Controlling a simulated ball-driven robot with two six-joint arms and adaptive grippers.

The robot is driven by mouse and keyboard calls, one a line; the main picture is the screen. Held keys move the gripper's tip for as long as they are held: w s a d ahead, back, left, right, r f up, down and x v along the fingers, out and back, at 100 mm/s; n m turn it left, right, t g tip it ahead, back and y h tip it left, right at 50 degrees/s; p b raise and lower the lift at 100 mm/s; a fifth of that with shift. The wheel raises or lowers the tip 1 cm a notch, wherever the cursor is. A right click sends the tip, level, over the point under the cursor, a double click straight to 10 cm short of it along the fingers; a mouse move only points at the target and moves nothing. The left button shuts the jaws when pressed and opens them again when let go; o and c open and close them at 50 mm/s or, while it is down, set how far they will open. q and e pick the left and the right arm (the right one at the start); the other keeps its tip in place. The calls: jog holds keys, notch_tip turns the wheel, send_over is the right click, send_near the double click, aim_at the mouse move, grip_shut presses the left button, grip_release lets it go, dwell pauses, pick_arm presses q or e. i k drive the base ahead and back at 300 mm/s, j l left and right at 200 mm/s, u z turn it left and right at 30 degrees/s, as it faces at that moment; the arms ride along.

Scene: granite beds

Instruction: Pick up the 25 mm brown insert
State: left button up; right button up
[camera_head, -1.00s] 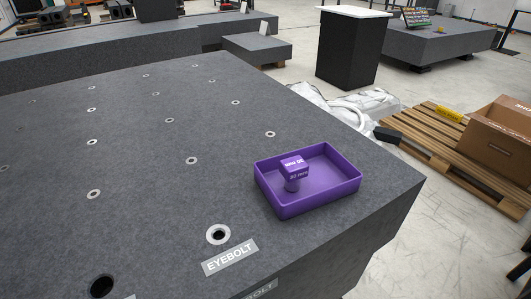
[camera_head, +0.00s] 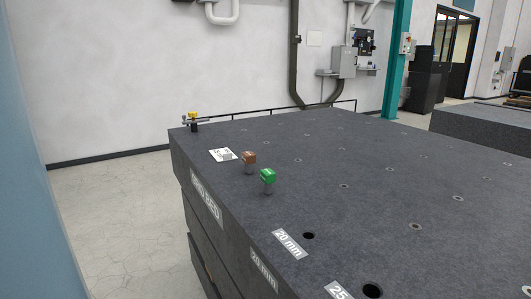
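A brown insert (camera_head: 249,159) stands upright on the granite bed, near its left edge; any size marking on it is too small to read. A green insert (camera_head: 268,177) stands close by, a little nearer and to the right. The granite bed (camera_head: 380,180) has open holes near its front with labels "20 mm" (camera_head: 289,244) and a partly cut-off "25" (camera_head: 339,291). Neither of my grippers shows in the head view.
A white plate (camera_head: 222,155) lies left of the brown insert. A small yellow-topped fixture (camera_head: 193,120) stands at the bed's far left corner. A blue surface (camera_head: 38,160) fills the left edge. Bare floor (camera_head: 115,210) lies left of the bed.

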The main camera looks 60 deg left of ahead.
aim_at(249, 158)
jog(key=j+u, duration=0.25)
jog(key=u, duration=0.25)
jog(key=j+u, duration=0.25)
jog(key=u, duration=0.2)
jog(key=i+j+u, duration=0.1)
jog(key=u, duration=0.4)
jog(key=i+j, duration=0.2)
jog(key=j, duration=0.2)
jog(key=i+j, duration=0.15)
jog(key=j, duration=0.25)
jog(key=i+j, duration=0.2)
jog(key=j, duration=0.15)
